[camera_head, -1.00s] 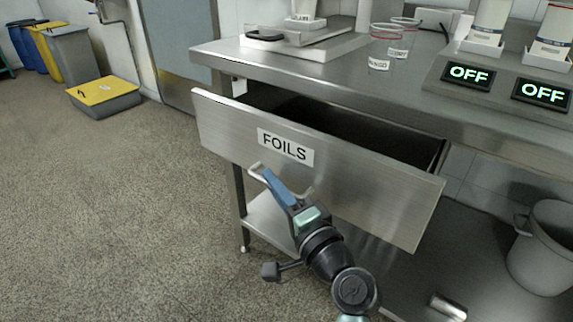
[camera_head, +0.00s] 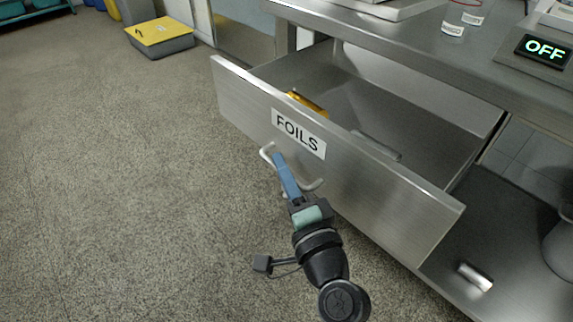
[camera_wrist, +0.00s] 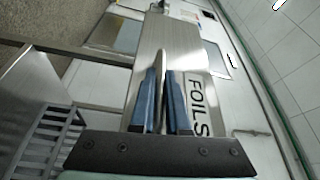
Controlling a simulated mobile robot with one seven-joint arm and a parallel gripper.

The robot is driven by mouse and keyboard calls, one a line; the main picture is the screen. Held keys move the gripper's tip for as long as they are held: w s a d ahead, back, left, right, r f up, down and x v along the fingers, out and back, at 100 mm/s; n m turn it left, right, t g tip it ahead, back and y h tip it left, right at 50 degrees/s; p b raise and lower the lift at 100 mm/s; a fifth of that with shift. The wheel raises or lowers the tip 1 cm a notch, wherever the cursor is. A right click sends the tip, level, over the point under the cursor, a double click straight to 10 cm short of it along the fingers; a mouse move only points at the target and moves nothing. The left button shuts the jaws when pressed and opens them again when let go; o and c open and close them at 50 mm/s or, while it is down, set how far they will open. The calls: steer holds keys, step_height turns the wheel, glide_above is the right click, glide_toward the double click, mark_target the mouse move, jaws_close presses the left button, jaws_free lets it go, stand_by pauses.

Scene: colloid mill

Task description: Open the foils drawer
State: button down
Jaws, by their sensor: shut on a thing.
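The foils drawer (camera_head: 375,198) is a steel drawer under the bench, labelled FOILS, and stands pulled well out with its inside showing. A gold roll (camera_head: 307,102) and a grey rod-like thing (camera_head: 376,145) lie inside it. My gripper (camera_head: 277,158) is at the drawer front below the label, shut on the bar handle (camera_head: 266,152). In the wrist view my blue fingers (camera_wrist: 163,95) close around the handle in front of the drawer front (camera_wrist: 172,58), with the label to their right.
The steel bench top (camera_head: 420,50) overhangs the drawer, with cups and an OFF display (camera_head: 543,50) on it. A small metal cylinder (camera_head: 475,277) lies on the lower shelf, near a grey bucket (camera_head: 560,245). The floor to the left is clear, up to a yellow-lidded box (camera_head: 160,38).

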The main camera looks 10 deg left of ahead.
steer(key=c, duration=0.9)
jaws_free()
steer(key=r+p+v, duration=0.1)
steer(key=v, duration=1.2)
steer(key=shift+f, duration=0.45)
